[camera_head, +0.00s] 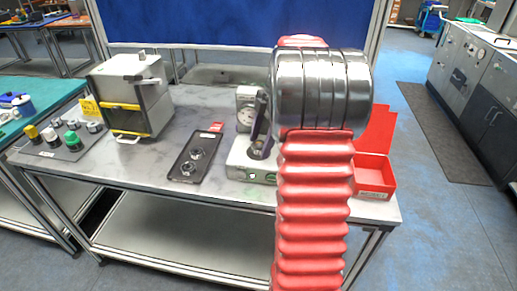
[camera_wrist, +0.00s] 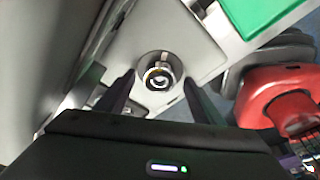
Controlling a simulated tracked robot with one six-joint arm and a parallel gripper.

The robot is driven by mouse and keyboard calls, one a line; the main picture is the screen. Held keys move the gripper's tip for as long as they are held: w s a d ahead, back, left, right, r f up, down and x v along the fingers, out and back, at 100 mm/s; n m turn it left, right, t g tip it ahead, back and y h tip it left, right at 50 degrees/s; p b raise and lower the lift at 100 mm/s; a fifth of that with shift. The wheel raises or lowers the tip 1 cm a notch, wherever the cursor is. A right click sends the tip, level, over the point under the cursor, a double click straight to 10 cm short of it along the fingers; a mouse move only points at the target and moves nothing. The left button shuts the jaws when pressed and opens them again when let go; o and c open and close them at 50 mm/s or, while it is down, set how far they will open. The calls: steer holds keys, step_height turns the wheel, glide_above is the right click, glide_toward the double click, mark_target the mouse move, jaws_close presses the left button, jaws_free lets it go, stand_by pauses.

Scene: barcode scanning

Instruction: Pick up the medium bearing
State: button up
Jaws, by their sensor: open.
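My gripper (camera_wrist: 160,79) is open in the wrist view, its two dark fingers on either side of a small metal ring-shaped bearing (camera_wrist: 158,76). The bearing sits in a round recess in a pale grey surface; the fingers appear apart from it. In the head view, a dark part of my gripper (camera_head: 262,118) shows beside my arm, above a white device (camera_head: 240,163). A dark tray (camera_head: 177,172) left of the device holds bearings (camera_head: 197,153). I cannot tell by size which bearing is the medium one.
A grey box-shaped machine with a yellow handle (camera_head: 124,104) stands at the table's left. A grey board with coloured knobs (camera_head: 72,142) is farther left. A red bin (camera_head: 374,172) sits at the right end, partly behind my arm.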

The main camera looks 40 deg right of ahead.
stand_by(0.5)
steer(key=c, duration=1.3)
steer(key=shift+r, duration=5.05)
steer(key=shift+c, duration=0.2)
